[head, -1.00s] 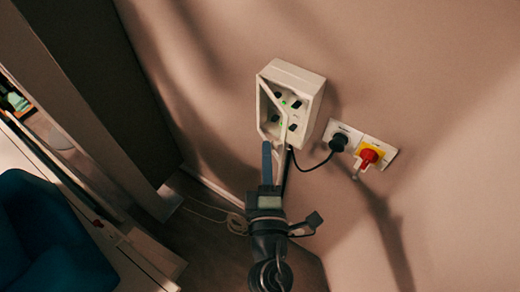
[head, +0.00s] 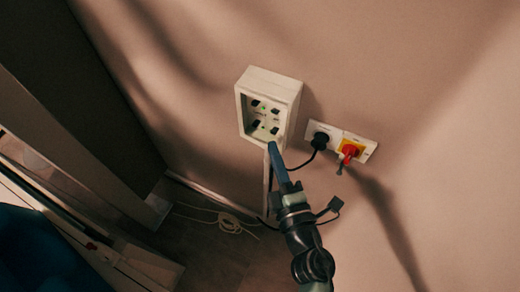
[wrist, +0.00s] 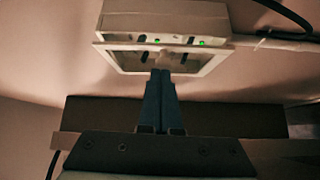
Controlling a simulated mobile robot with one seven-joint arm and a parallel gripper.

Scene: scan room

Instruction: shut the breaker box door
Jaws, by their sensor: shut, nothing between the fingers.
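The pale breaker box (head: 275,83) is on the wall in the middle of the head view. Its door (head: 239,115) is a pale frame with a window, and several dark breakers show through it. In the wrist view the door (wrist: 104,57) stands slightly off the box (wrist: 165,18), with green lights showing in the gap. My gripper (head: 272,148) is shut and empty, with its blue fingers at the door's lower edge. In the wrist view the fingertips (wrist: 160,74) overlap the door's near edge; I cannot tell whether they touch.
A black plug (head: 320,141) and a red rotary switch on a yellow plate (head: 349,150) are on the wall right of the box. A pale cable (head: 229,223) lies on the floor. Furniture stands at the left. The wall right of the switch is clear.

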